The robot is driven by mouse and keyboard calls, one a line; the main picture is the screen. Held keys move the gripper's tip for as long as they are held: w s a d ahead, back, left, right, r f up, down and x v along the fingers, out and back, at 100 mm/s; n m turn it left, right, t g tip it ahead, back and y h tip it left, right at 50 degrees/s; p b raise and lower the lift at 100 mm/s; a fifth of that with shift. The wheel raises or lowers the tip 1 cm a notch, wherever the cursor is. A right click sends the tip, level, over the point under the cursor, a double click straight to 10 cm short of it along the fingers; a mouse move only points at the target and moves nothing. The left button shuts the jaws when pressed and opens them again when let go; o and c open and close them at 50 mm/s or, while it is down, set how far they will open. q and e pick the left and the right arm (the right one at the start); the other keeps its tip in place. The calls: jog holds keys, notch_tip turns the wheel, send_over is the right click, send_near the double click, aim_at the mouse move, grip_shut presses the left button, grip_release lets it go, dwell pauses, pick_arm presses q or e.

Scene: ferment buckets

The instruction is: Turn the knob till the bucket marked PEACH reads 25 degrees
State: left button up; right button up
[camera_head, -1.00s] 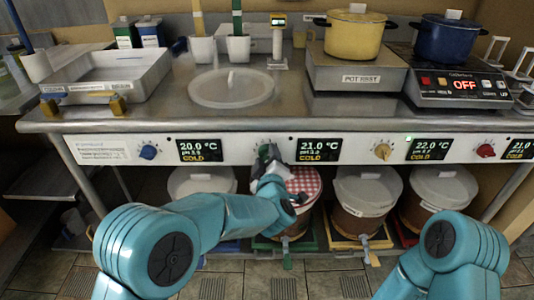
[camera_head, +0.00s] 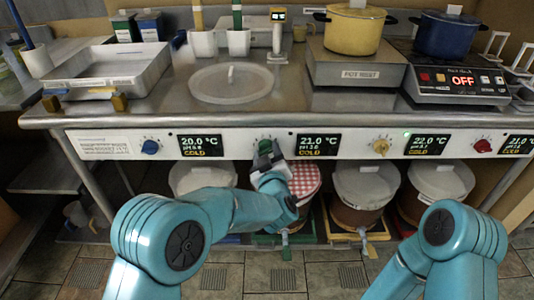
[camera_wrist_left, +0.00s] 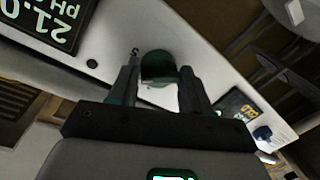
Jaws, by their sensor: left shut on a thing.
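The green knob (camera_head: 265,145) sits on the white control panel, left of a display (camera_head: 318,145) reading 21.0 °C and COLD. My left gripper (camera_head: 267,156) is shut on it; in the left wrist view, its two fingers stand on either side of the green knob (camera_wrist_left: 158,66). Other displays read 20.0 °C (camera_head: 201,145) and 22.0 °C (camera_head: 428,144), both COLD. Lidded buckets stand below; one has a red checked cover (camera_head: 305,180), partly hidden by my arm. I cannot read PEACH on any label. My right gripper is out of view.
A blue knob (camera_head: 150,147), a yellow knob (camera_head: 381,147) and a red knob (camera_head: 482,146) share the panel. Above are a metal tray (camera_head: 95,75), a yellow pot (camera_head: 353,30) and a blue pot (camera_head: 447,36). The floor in front is clear.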

pick_arm(q)
jog(key=shift+d+r, duration=0.1)
jog(key=shift+r, duration=0.2)
jog(key=o, duration=0.9)
jog(key=shift+c, duration=0.2)
jog(key=shift+o, duration=0.6)
jog(key=shift+d, duration=0.1)
jog(key=shift+f, duration=0.15)
jog(key=s+d+r, duration=0.1)
jog(key=s, duration=1.5)
jog(key=shift+d+p, duration=0.15)
jog(key=shift+p, duration=0.3)
